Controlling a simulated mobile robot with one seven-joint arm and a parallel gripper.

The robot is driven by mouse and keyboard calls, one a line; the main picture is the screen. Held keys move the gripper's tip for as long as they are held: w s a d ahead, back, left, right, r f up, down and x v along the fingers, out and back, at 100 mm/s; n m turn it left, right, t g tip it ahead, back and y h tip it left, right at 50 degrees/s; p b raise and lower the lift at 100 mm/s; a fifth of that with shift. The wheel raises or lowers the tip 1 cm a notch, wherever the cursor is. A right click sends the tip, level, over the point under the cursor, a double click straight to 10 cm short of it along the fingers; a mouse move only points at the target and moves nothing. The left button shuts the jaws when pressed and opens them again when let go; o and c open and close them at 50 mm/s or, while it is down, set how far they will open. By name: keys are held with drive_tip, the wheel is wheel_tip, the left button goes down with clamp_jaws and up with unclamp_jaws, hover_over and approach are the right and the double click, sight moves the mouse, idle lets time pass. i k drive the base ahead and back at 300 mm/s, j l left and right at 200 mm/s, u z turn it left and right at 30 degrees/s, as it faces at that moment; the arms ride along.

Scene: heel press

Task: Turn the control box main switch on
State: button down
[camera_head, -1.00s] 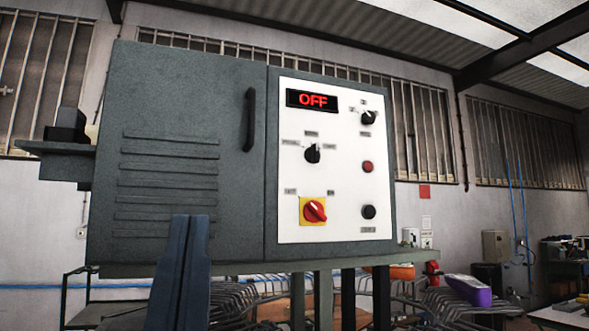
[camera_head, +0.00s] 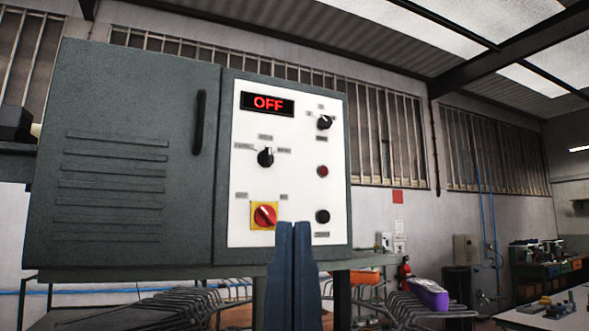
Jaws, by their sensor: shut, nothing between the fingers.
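The grey control box (camera_head: 125,155) fills the left and middle of the head view. Its white panel (camera_head: 290,165) faces me. The main switch, a red rotary knob (camera_head: 265,216) on a yellow plate, sits low on the panel's left side. The display (camera_head: 267,103) reads OFF in red. My gripper (camera_head: 293,226) shows as two dark blue fingers pressed together, pointing up, with nothing between them. Its tips are just right of and slightly below the knob in the picture. The left fingertip overlaps the yellow plate's lower right corner; I cannot tell whether it touches.
The panel also has two black selector knobs (camera_head: 265,157) (camera_head: 324,122), a red button or lamp (camera_head: 322,171) and a black button (camera_head: 322,216). A door handle (camera_head: 198,122) stands out on the left. Orange and purple items (camera_head: 429,294) lie below right.

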sight(265, 215)
drive_tip(key=i+l, duration=0.15)
drive_tip(key=l, duration=0.25)
drive_tip(key=i+l+u, duration=0.15)
drive_tip(key=l, duration=0.25)
drive_tip(key=i+l, duration=0.2)
drive_tip(key=l, duration=0.2)
drive_tip(key=i+l+u, duration=0.1)
drive_tip(key=l, duration=0.3)
drive_tip(key=i+l+u, duration=0.1)
drive_tip(key=l, duration=0.3)
drive_tip(key=i, duration=0.1)
